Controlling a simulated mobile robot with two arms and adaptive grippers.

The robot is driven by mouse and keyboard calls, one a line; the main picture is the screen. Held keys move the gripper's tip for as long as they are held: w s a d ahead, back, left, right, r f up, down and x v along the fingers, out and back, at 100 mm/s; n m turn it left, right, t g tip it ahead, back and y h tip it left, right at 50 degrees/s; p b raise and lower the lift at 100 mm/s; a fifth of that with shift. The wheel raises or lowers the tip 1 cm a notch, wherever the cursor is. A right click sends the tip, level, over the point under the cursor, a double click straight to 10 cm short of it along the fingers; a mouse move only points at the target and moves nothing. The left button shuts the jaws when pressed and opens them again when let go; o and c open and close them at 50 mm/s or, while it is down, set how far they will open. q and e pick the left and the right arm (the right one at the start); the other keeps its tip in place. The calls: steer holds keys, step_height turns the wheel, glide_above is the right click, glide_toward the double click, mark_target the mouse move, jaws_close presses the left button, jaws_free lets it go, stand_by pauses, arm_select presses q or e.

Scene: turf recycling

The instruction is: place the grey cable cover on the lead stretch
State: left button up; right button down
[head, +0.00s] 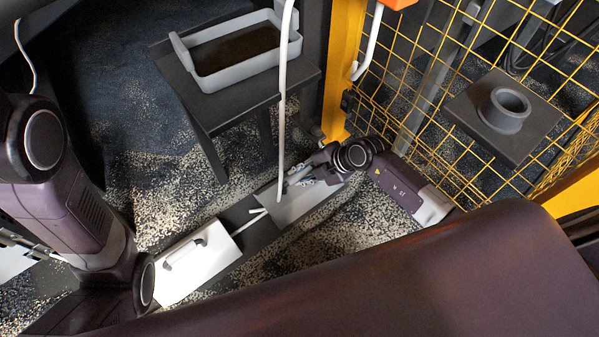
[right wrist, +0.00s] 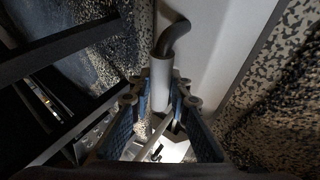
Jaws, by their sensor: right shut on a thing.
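The grey cable cover (head: 299,207) is a flat pale plate under my right gripper (head: 300,178). My right gripper is shut on the cover's handle, which shows as a light grey grip (right wrist: 160,85) on a dark bent bar (right wrist: 173,37) in the right wrist view. The plate also shows there (right wrist: 217,50). I cannot tell whether it touches the floor. A white lead (head: 250,222) shows on a dark strip at the plate's left end. My left arm is at the left, but its gripper is not clearly visible.
A white plate with a grey handle (head: 190,262) lies on the floor to the left. A white cord (head: 283,100) hangs in front of a dark table (head: 230,103) bearing a grey tray (head: 245,78).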

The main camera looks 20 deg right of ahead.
steer(key=shift+w+f, duration=0.15)
steer(key=shift+f, duration=0.1)
stand_by(0.7)
steer(key=c, duration=1.7)
jaws_free()
steer(key=shift+c, duration=0.2)
steer(key=shift+s+f, duration=0.25)
steer(key=shift+f, duration=0.05)
steer(key=v, duration=1.2)
steer(key=shift+r, duration=0.2)
steer(key=shift+w, duration=0.15)
